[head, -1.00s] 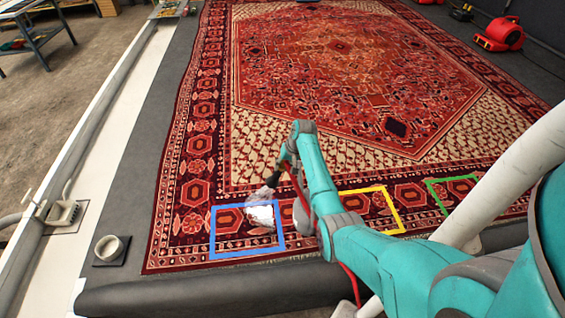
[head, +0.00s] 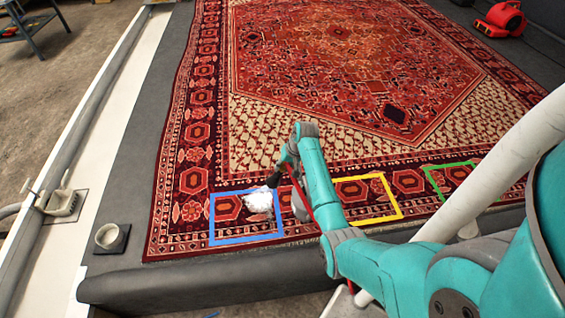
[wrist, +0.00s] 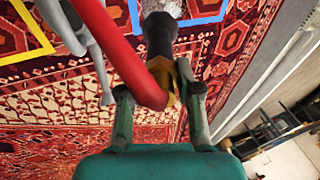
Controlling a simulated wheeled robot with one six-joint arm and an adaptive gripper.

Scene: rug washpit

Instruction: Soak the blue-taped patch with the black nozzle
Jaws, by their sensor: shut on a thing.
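The blue-taped patch (head: 247,239) is a square of blue tape on the rug's near border, left of my arm in the head view. A white spray or foam blot (head: 259,200) lies across its upper right part. The black nozzle (wrist: 158,38) points down at the rug, and pale spray (wrist: 165,7) shows at its tip beside the blue tape (wrist: 205,19) in the wrist view. My gripper (wrist: 160,97) is shut on the nozzle's body, where a red hose (wrist: 100,30) joins it. In the head view the nozzle (head: 277,187) is small and partly hidden.
A yellow-taped square (head: 400,212) and a green-taped square (head: 432,184) lie further right on the rug (head: 330,80), partly behind my arm. A grey cup-like fitting (head: 108,236) stands left of the rug. A red blower (head: 499,20) stands at the far right.

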